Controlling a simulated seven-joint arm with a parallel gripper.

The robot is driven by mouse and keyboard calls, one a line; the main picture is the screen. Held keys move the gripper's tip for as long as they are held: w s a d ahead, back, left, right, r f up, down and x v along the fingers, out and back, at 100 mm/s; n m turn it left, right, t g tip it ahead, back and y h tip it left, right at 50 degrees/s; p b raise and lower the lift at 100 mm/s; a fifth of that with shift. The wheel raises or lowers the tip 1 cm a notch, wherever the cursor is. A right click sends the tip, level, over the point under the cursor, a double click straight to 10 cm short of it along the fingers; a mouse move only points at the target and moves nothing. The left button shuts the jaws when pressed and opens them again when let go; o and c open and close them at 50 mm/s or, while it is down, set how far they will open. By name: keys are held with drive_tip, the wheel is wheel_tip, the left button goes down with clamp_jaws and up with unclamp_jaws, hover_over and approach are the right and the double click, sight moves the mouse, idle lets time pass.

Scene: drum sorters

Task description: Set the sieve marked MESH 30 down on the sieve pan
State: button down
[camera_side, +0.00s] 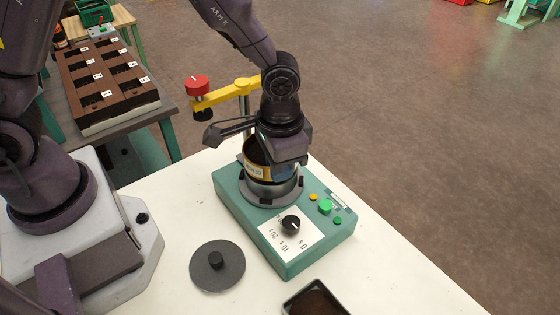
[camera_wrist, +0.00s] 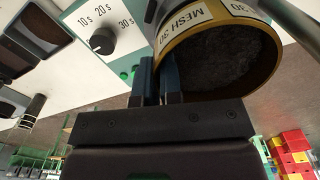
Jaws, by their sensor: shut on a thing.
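The sieve marked MESH 30 (camera_side: 257,171) is a round brass-coloured ring with a white label. In the wrist view the sieve (camera_wrist: 188,28) shows its printed label, and dark grains fill its inside. My gripper (camera_wrist: 158,84) is shut on the sieve's wall, its blue fingers beside the label. In the side view my gripper (camera_side: 284,158) hangs over the shaker and hides much of the sieve. The grey sieve pan (camera_side: 268,196) sits on the green shaker base, directly under the sieve. I cannot tell whether the sieve touches it.
The green shaker (camera_side: 300,256) has a dial and buttons. A yellow clamp arm (camera_side: 228,94) with a red knob swings out behind. A dark round lid (camera_side: 217,268) and a black tray (camera_side: 315,299) lie on the white table. A brown rack (camera_side: 107,80) stands back left.

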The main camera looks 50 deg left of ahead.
drive_tip(key=shift+f, duration=0.65)
drive_tip(key=c, duration=1.2)
unclamp_jaws()
wheel_tip(320, 180, up, 13)
drive_tip(key=s+a+r+n+t, duration=0.3)
drive_tip(key=s+a+r+t, duration=0.2)
drive_tip(key=s+a+r, duration=0.5)
drive_tip(key=s+a, duration=0.2)
drive_tip(key=s, duration=0.1)
drive_tip(key=shift+s+a+r+t, duration=0.15)
drive_tip(key=shift+a+r+t, duration=0.15)
drive_tip(key=shift+a, duration=0.1)
